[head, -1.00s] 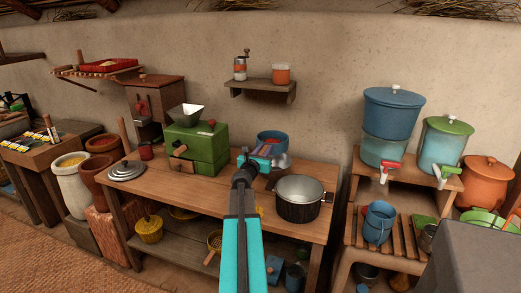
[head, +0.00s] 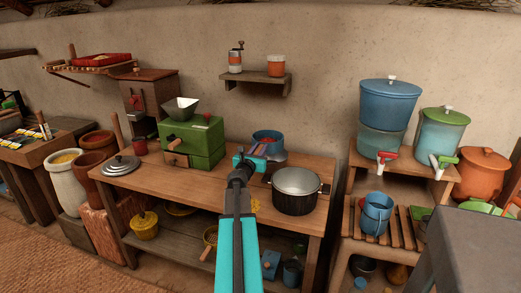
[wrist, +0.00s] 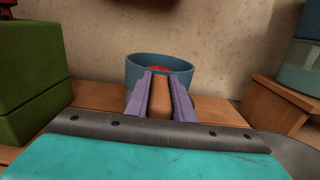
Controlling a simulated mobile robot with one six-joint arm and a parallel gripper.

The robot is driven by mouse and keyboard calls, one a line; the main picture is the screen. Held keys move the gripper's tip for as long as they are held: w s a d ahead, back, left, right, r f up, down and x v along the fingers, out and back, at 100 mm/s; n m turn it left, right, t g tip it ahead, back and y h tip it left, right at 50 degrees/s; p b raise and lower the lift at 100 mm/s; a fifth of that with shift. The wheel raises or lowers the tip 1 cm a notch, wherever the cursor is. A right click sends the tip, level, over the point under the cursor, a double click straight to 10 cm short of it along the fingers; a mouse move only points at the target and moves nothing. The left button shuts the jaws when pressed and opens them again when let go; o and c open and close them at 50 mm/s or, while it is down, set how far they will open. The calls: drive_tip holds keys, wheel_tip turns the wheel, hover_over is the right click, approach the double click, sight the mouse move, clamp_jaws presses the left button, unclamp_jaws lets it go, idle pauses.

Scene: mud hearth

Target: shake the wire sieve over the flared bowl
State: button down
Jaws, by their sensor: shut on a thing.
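My gripper (head: 252,163) is shut on the brown handle of what looks like the wire sieve (head: 268,149). Its blue round rim with red contents shows just beyond my fingers in the wrist view (wrist: 140,73). The handle lies between the two purple fingers (wrist: 160,98). A grey metal bowl (head: 277,157), likely the flared bowl, sits on the wooden bench just below the sieve, mostly hidden by it and my gripper. I cannot tell whether sieve and bowl touch. The mesh is not visible.
A dark pot with a pale top (head: 296,190) stands close on the right of my gripper. A green box mill (head: 205,143) stands to the left. A metal lid (head: 121,166) lies at the bench's left end. A small wall shelf (head: 257,81) hangs above.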

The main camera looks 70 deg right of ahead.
sight(270, 148)
drive_tip(key=shift+f+b, duration=0.3)
drive_tip(key=shift+f, duration=0.3)
drive_tip(key=shift+w, duration=0.1)
drive_tip(key=s, duration=0.3)
drive_tip(key=shift+s, duration=0.1)
drive_tip(key=w, duration=0.3)
drive_tip(key=shift+w, duration=0.2)
drive_tip(key=shift+s, duration=0.25)
drive_tip(key=shift+a, duration=0.1)
